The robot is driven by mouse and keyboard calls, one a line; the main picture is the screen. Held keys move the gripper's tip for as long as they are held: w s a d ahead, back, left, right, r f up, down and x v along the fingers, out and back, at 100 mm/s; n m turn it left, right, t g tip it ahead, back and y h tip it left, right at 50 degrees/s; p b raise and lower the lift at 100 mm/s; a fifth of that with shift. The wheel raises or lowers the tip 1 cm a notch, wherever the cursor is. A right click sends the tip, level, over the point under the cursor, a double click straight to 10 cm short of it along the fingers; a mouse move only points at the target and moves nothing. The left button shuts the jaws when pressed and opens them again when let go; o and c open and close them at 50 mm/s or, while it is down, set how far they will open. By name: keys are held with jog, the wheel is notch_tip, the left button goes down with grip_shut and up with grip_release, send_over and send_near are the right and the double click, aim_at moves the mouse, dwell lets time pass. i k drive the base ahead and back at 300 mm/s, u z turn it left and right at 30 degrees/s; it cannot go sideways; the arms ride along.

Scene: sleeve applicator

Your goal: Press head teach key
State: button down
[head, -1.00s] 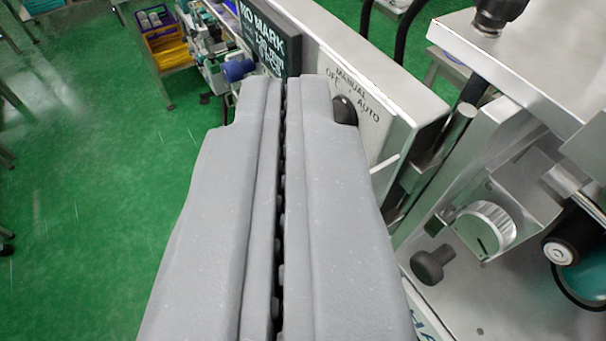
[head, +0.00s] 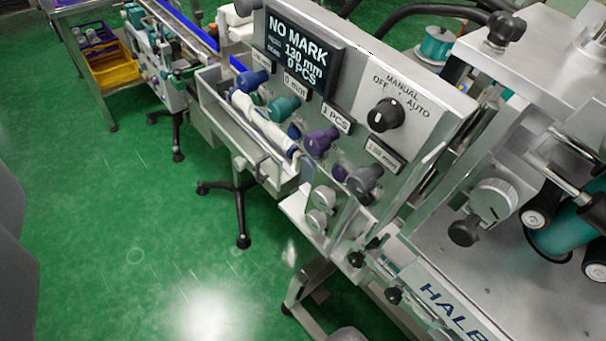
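The control panel (head: 440,95) of the machine stands right of centre. Its dark display (head: 296,50) reads NO MARK, 130 mm, 0 PCS. I cannot tell which is the head teach key. A black selector knob (head: 385,114) is marked MANUAL, OFF, AUTO. Only a grey part of my gripper shows at the left edge, apart from the panel; its fingertips and opening are out of sight.
A steel platform (head: 520,50) with a round dial (head: 492,202) and teal rollers stands at right. A stand with black feet (head: 243,241) is under the tray. The green floor (head: 110,200) at left is clear.

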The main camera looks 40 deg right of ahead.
aim_at(338, 172)
jog(key=z, duration=0.05)
jog(key=k, duration=1.5)
jog(key=z, duration=0.35)
jog(key=i, duration=1)
jog(key=u, duration=0.05)
